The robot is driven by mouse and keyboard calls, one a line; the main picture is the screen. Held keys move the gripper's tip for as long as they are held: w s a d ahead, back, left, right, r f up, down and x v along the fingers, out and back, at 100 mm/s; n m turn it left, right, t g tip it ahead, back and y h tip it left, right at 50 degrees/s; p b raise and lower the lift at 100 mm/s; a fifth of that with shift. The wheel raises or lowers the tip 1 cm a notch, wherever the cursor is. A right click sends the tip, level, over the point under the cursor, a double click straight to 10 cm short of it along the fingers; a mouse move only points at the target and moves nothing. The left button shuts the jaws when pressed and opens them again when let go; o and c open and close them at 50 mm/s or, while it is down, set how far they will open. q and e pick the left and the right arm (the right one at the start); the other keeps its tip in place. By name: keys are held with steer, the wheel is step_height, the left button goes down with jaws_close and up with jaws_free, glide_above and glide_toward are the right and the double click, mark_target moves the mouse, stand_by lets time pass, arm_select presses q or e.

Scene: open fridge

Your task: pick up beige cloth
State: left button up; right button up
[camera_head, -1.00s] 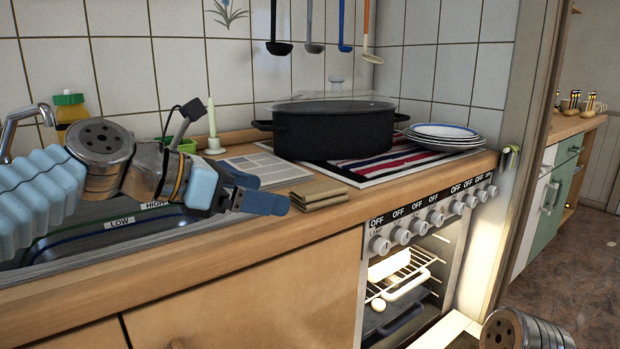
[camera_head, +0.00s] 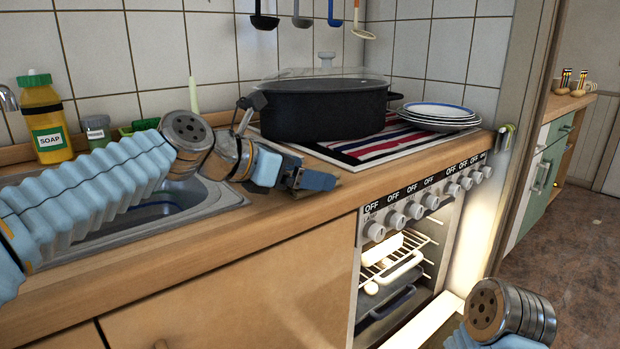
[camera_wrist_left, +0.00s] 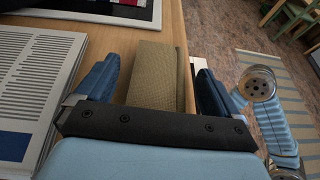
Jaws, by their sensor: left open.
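The folded beige cloth (camera_wrist_left: 154,80) lies on the wooden counter in the left wrist view, between the two fingers of my left gripper (camera_wrist_left: 156,66). The fingers are spread, one on each side of the cloth, with a narrow gap visible at the left finger. My right gripper is out of view; only part of that arm shows.
A dark pot (camera_head: 325,110) stands on a striped towel (camera_head: 375,146) behind the gripper, with stacked plates (camera_head: 438,112) to its right. A printed magazine (camera_wrist_left: 30,85) lies beside the left finger. The sink (camera_head: 150,215) is left; the open, lit oven (camera_head: 395,270) is below right.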

arm_select(q)
steer(key=shift+x, duration=1.1)
steer(key=shift+c, duration=0.2)
steer(key=c, duration=1)
